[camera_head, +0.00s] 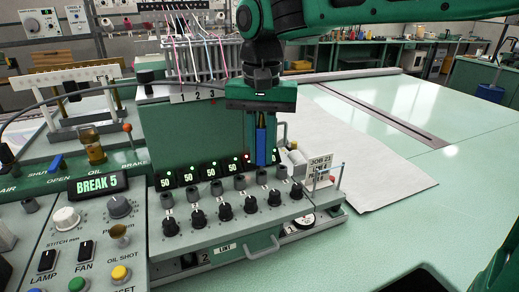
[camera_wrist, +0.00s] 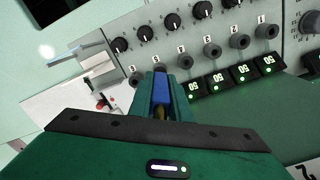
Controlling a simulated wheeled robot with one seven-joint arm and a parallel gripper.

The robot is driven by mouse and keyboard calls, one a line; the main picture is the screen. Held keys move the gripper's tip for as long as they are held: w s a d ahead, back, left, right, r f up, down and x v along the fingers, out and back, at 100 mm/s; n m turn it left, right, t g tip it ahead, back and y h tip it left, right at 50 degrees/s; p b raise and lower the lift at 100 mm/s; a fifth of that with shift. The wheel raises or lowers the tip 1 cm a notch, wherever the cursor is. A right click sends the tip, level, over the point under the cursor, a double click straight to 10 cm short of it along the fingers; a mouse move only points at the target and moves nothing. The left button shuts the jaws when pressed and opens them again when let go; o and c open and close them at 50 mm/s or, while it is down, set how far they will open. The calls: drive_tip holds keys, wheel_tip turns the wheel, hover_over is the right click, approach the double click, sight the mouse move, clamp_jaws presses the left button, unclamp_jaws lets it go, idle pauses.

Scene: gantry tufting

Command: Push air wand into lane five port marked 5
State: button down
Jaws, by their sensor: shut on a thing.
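My gripper (camera_head: 260,150) is shut on the blue air wand (camera_head: 261,143), which hangs upright in the head view. The wand's lower end is just above the row of grey ports on the lane panel, near the fifth port (camera_head: 261,176). I cannot tell whether it touches. In the wrist view the blue wand (camera_wrist: 161,88) sits between my fingers (camera_wrist: 160,95), in line with the label 5. Port 4 (camera_wrist: 185,62) and port 6 (camera_wrist: 135,79) show on either side.
Black knobs (camera_head: 224,212) stand in front of the ports. Lit displays (camera_head: 187,177) reading 50 stand behind them, with a red light (camera_head: 246,157) by my gripper. A console display (camera_head: 97,184) reads BREAK 5. A JOB 23 tag (camera_head: 321,161) stands at right.

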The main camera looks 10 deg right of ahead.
drive_tip(key=shift+f, duration=1.1)
idle(0.3)
drive_tip(key=c, duration=1.6)
unclamp_jaws()
drive_tip(key=shift+o, duration=0.2)
wheel_tip(320, 180, up, 11)
drive_tip(key=shift+f, duration=0.15)
